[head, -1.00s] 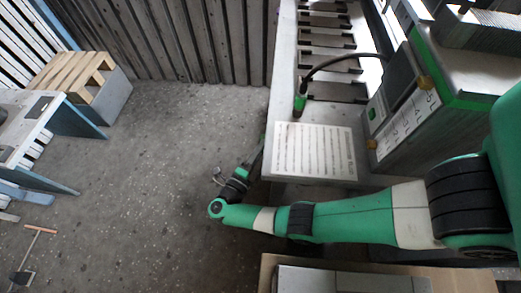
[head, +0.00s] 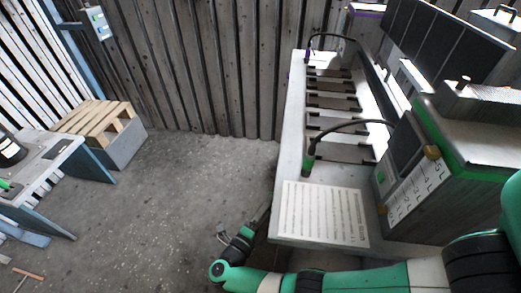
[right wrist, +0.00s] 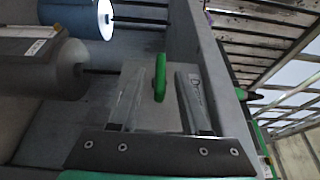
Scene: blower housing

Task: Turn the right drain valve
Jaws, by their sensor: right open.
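In the right wrist view, a green valve handle (right wrist: 160,77) stands upright between the two fingers of my right gripper (right wrist: 157,80). The gripper is open, with gaps showing on both sides of the handle. A label beginning with "D" (right wrist: 195,84) is partly visible behind the right finger. In the head view, my right arm comes in from the lower right and bends upward beside the bench's left edge. The valve cannot be made out in that view. My left gripper is not in view.
In the wrist view, a blue-grey cylinder (right wrist: 78,15) and a dark grey cylinder (right wrist: 40,68) lie to the left. The head view shows a slotted bench (head: 291,120), a printed sheet (head: 322,213), a wooden pallet (head: 92,118) and open floor (head: 180,185).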

